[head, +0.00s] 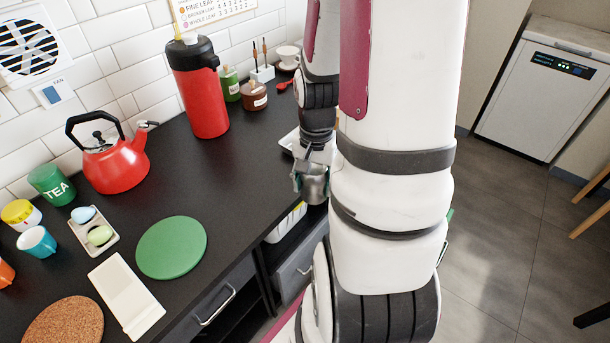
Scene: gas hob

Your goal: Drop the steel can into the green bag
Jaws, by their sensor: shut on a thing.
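My gripper (308,176) is shut on the steel can (315,188), a small grey metal cylinder. It holds the can at the counter's right edge, beside my large white arm link. The gap between the can and the surface below cannot be judged. No whole green bag shows. A thin green edge (449,216) peeks out to the right of my arm, and I cannot tell whether it is the bag. My arm hides most of that area.
The dark counter (215,165) holds a red kettle (117,165), a red flask (200,88), a green round mat (171,247) and a white tray (288,140) near my gripper. Drawers with handles (216,306) are below. Grey floor (510,220) is open at right.

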